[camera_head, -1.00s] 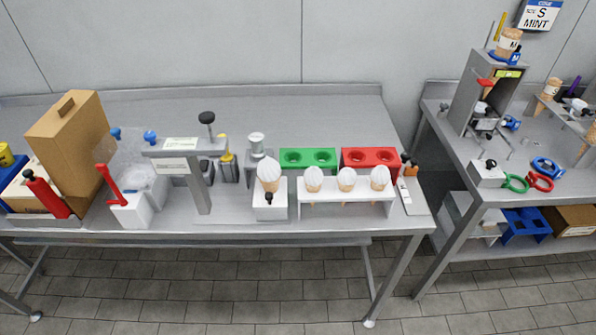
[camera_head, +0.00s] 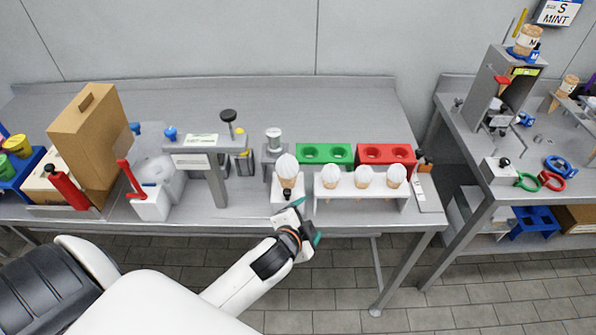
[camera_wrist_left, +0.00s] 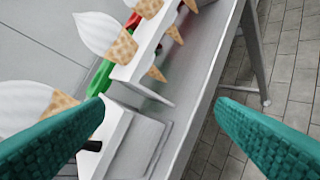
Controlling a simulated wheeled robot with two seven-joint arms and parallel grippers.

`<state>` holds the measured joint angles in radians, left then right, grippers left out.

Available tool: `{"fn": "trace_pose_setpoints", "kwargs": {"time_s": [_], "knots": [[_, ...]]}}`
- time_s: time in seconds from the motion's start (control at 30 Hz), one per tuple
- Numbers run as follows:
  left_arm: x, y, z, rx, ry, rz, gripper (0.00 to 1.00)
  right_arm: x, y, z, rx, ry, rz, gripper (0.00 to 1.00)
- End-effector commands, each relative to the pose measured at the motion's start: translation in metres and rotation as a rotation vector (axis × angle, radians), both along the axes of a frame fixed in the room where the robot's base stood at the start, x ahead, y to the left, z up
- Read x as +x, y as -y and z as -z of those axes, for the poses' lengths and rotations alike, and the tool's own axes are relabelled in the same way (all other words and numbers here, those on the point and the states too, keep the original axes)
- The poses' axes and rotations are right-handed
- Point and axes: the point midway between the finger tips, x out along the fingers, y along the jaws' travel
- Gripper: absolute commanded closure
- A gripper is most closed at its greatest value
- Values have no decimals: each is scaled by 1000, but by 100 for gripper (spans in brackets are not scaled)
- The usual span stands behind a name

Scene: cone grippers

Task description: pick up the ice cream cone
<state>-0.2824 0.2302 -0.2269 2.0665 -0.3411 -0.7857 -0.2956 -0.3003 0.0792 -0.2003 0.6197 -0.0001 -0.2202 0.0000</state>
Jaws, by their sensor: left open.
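A cone with white ice cream (camera_head: 287,167) stands in a small white box holder (camera_head: 284,211) with a black knob. Three similar cones, the first (camera_head: 330,176), the second (camera_head: 364,176) and the third (camera_head: 396,177), stand in a white rack (camera_head: 350,193) to its right. My left gripper (camera_head: 309,221) is open and empty at the table's front edge, just in front of the box holder. In the left wrist view its teal fingers (camera_wrist_left: 160,108) are wide apart; the single cone (camera_wrist_left: 30,100) is at left, partly behind the left finger, and rack cones (camera_wrist_left: 112,38) are above.
Green (camera_head: 324,153) and red (camera_head: 386,154) holders with holes stand behind the cones. A grey post stand (camera_head: 214,180) and a white box with a red lever (camera_head: 150,203) are to the left. The table (camera_head: 330,105) is bare at the back. A second table stands right.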

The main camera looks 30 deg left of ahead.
Motion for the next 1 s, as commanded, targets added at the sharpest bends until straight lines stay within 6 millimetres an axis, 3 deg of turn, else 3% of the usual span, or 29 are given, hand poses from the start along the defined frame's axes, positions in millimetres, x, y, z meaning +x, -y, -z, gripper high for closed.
{"fn": "trace_pose_setpoints", "kwargs": {"time_s": [0.27,0.43,0.57,0.7,0.83,0.97,1.0], "knots": [[50,14,-63,253,287,187,20,1,-1,-1,0,2,0,64],[77,37,-119,505,536,352,20,2,-1,-1,1,3,0,64],[91,69,-171,795,793,524,20,2,0,-2,1,3,0,64],[87,120,-218,1264,1157,790,20,2,0,-3,1,3,0,64],[72,152,-218,1739,1471,1080,20,2,0,-4,1,3,1,64],[65,146,-189,2178,1716,1437,20,2,0,-5,1,2,1,64],[65,135,-178,-2078,-1603,-1422,20,2,0,-5,1,2,1,64]]}}
